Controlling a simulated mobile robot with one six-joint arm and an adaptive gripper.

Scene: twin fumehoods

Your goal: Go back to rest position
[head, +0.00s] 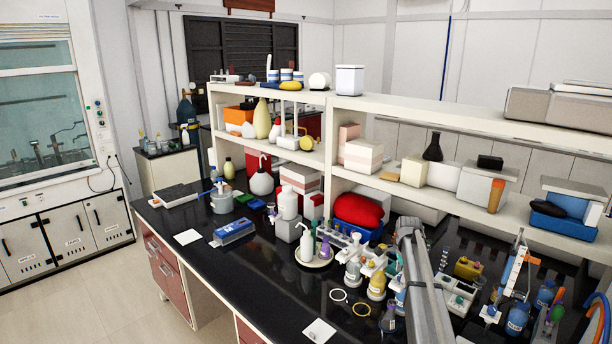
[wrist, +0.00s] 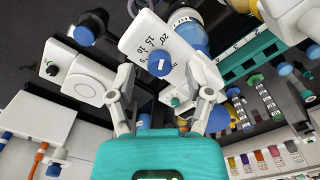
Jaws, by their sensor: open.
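My gripper (wrist: 165,98) shows in the wrist view, with a teal body and two pale grey fingers spread apart. It is open, and I see nothing held between the fingers. A white device (wrist: 150,38) with a printed number scale and a blue knob lies beyond the fingertips; I cannot tell whether they touch it. In the head view a long grey link of my arm (head: 425,290) reaches over the right part of the bench. The gripper itself cannot be made out there.
The black bench (head: 270,290) is crowded on the right with bottles and racks. A two-level shelf (head: 445,113) runs along its back. Yellow-labelled bottles (head: 376,286) stand left of my arm. The front left bench is clearer, with a blue box (head: 234,231). A fumehood (head: 40,110) stands far left.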

